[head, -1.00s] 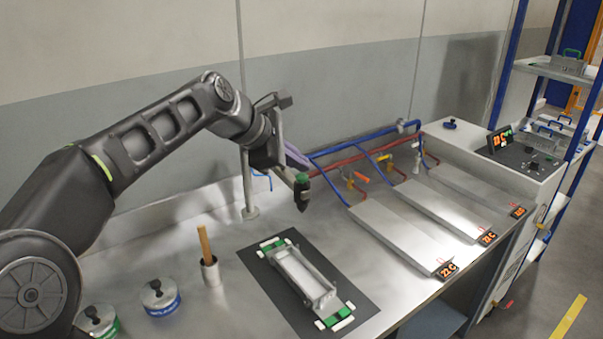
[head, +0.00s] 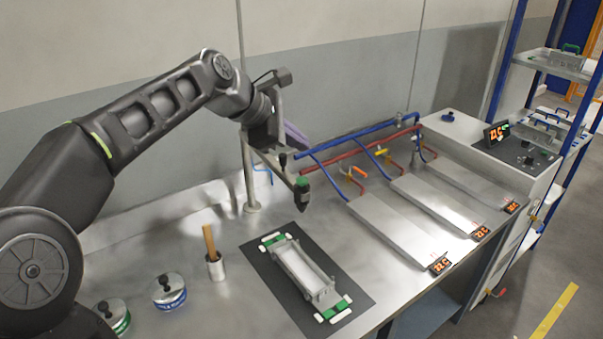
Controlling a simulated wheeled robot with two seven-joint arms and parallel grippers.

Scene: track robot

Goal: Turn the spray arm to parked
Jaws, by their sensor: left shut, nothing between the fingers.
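The spray arm (head: 272,163) is a thin metal bar on an upright post (head: 249,180) at the back of the steel bench. It reaches right and forward from the post. A pointed dark nozzle with a green band (head: 302,188) hangs at its outer end, beside the back right of the black mat. A small dark knob (head: 283,159) stands on the bar. My left gripper (head: 276,146) is shut and empty, close above the bar near the knob; whether it touches cannot be told. The post is partly hidden behind my wrist. My right gripper is out of view.
A frame with green and white corners (head: 303,273) lies on the black mat (head: 352,291). A cup with a wooden stick (head: 216,267) and two lidded tins (head: 170,291) stand left. Blue and red pipes (head: 345,139), several metal plates (head: 388,231) and a console (head: 500,150) lie right.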

